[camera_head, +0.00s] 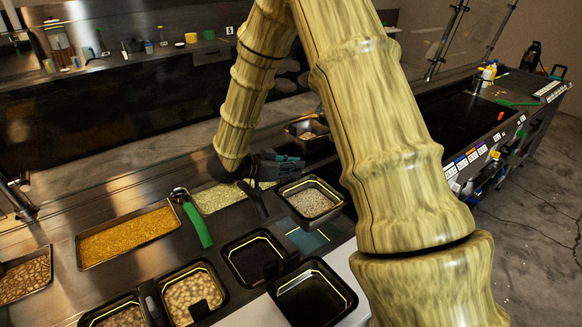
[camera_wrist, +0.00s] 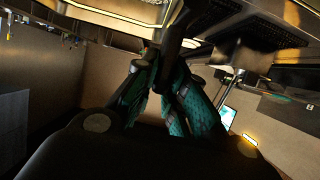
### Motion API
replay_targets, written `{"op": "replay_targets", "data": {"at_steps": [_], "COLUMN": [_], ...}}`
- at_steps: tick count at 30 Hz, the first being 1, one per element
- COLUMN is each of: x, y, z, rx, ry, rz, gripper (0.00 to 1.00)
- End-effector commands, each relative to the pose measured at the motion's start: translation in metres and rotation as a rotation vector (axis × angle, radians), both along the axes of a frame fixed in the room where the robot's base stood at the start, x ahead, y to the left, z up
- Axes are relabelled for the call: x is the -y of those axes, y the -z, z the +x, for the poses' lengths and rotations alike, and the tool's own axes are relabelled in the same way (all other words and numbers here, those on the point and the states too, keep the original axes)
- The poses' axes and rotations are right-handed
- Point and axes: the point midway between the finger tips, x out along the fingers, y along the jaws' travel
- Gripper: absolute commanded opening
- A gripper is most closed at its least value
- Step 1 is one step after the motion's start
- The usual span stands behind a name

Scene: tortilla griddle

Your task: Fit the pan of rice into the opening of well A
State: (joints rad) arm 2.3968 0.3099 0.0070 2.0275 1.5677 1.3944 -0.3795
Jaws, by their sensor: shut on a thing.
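The pan of rice (camera_head: 311,201) is a small dark square pan of whitish grains, with a yellow line around its inner rim. It is beside my gripper (camera_head: 284,170), at the right end of the counter row. In the wrist view, my gripper (camera_wrist: 165,85) has its teal-padded fingers closed on a dark handle-like part (camera_wrist: 176,40). Two empty-looking dark openings with yellow-lined rims lie nearer: one at the middle (camera_head: 255,260) and one to its right (camera_head: 312,294). No letter is readable, so I cannot tell which is well A. My arm hides part of the counter.
Pans of yellow food (camera_head: 130,238) and pale green food (camera_head: 218,198) lie to the left, with a green-handled ladle (camera_head: 197,226) between them. A pan of pale round food (camera_head: 191,298) is at the front. Another metal pan (camera_head: 308,133) stands behind my gripper.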

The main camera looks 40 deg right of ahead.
Motion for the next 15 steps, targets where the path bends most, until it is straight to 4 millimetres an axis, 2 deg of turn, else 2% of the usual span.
{"op": "replay_targets", "data": {"at_steps": [6,15], "x": [-0.004,-0.004], "y": [-0.003,0.021], "z": [0.001,0.002], "rx": [0.002,0.001], "ry": [-0.005,-0.006], "rz": [0.0,0.0], "gripper": [0.0,0.0]}}
